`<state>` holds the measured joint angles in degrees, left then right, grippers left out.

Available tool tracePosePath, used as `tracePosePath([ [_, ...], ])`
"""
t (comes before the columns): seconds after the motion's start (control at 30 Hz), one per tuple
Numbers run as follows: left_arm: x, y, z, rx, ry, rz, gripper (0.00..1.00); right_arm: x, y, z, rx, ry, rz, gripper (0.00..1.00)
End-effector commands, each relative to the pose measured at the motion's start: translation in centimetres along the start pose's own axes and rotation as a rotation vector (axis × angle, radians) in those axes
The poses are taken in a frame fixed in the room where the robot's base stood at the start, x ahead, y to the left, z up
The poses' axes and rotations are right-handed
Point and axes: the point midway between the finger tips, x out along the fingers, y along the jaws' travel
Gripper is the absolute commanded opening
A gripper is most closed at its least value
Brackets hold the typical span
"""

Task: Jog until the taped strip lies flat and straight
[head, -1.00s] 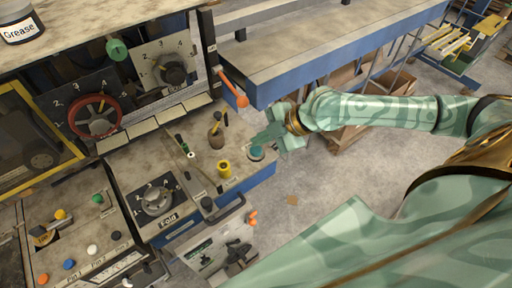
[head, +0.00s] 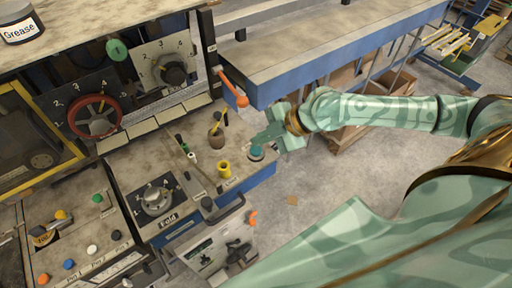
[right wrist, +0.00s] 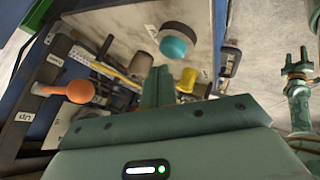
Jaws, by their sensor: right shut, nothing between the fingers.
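My right gripper (head: 262,138) is shut and empty above the work table (head: 262,178), close to the round teal button (head: 256,153) at its right end. In the right wrist view its closed fingers (right wrist: 157,88) show below and left of the teal button (right wrist: 174,46), with a gap between them in the picture. The button has a dark collar. A yellow spool-like piece (head: 224,169) stands left of the button and also shows in the right wrist view (right wrist: 187,80). I cannot make out a taped strip clearly in either view. My left gripper is not in view.
An orange-knobbed lever (head: 241,101) sticks out behind the gripper. A dial marked Fold (head: 156,198), a red handwheel (head: 95,117) and a numbered dial (head: 175,72) stand to the left. A blue-edged bench (head: 330,55) lies behind. Bare floor (head: 315,190) is right of the table.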

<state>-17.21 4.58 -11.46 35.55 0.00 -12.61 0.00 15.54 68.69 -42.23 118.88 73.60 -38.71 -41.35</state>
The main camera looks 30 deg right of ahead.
Motion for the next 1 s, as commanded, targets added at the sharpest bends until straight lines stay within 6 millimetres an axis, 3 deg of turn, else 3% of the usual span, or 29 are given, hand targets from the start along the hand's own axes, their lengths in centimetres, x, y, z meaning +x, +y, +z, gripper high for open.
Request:
tracePosePath([
  [1.0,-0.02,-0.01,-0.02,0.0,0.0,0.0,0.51,0.59,-0.45,0.41,0.0,0.0,0.0,0.0],
])
